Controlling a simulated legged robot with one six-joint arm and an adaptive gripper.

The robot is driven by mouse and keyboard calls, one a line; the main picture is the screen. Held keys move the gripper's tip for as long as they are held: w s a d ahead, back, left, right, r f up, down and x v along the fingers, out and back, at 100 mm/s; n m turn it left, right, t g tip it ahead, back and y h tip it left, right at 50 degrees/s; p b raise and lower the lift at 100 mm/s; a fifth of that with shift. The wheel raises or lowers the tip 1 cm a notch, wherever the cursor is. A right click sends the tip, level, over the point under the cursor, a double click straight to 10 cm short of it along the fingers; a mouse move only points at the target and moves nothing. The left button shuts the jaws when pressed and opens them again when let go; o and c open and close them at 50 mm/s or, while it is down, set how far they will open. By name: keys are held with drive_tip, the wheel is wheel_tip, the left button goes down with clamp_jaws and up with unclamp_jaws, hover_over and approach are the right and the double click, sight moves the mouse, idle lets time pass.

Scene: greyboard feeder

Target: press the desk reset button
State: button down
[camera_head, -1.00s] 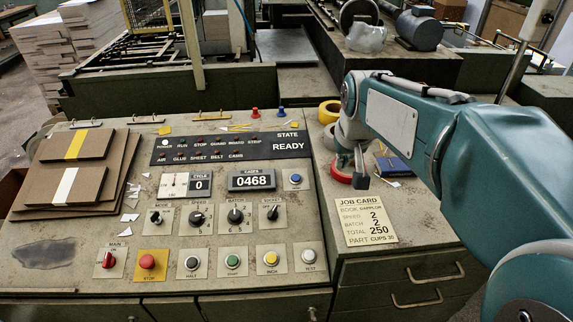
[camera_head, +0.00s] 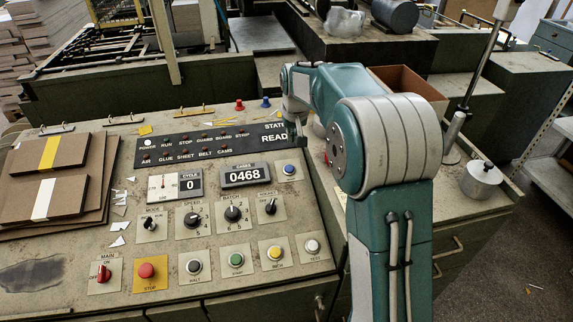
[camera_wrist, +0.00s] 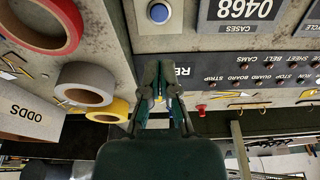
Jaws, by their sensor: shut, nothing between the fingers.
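A round blue button (camera_head: 289,169) on a pale square plate sits on the sloped panel, right of the case counter (camera_head: 245,175) reading 0468. Its label is not readable. It also shows at the top of the wrist view (camera_wrist: 158,12). My gripper (camera_head: 299,138) is shut and empty, over the right end of the black status display (camera_head: 215,144), beyond the blue button as seen from my body. In the wrist view my gripper (camera_wrist: 160,72) points at the display's edge, and the button lies clear of the fingertips. Nothing touches the button.
Knobs and more buttons cover the panel, including a red stop button (camera_head: 146,270) and a green one (camera_head: 236,260). Tape rolls (camera_wrist: 83,82) lie beside the display in the wrist view. Cardboard sheets (camera_head: 52,178) lie at left. A metal pot (camera_head: 481,178) stands at right.

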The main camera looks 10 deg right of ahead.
sight(290, 170)
drive_tip(key=shift+f, duration=0.1)
drive_tip(key=x, duration=1.3)
drive_tip(key=shift+w+f, duration=0.15)
drive_tip(key=shift+f, duration=0.25)
drive_tip(key=shift+x, duration=0.85)
drive_tip(key=shift+s+f, duration=0.15)
drive_tip(key=shift+s, duration=0.1)
drive_tip(key=v, duration=1.4)
drive_tip(key=shift+w+r, duration=0.25)
drive_tip(key=shift+r, duration=0.25)
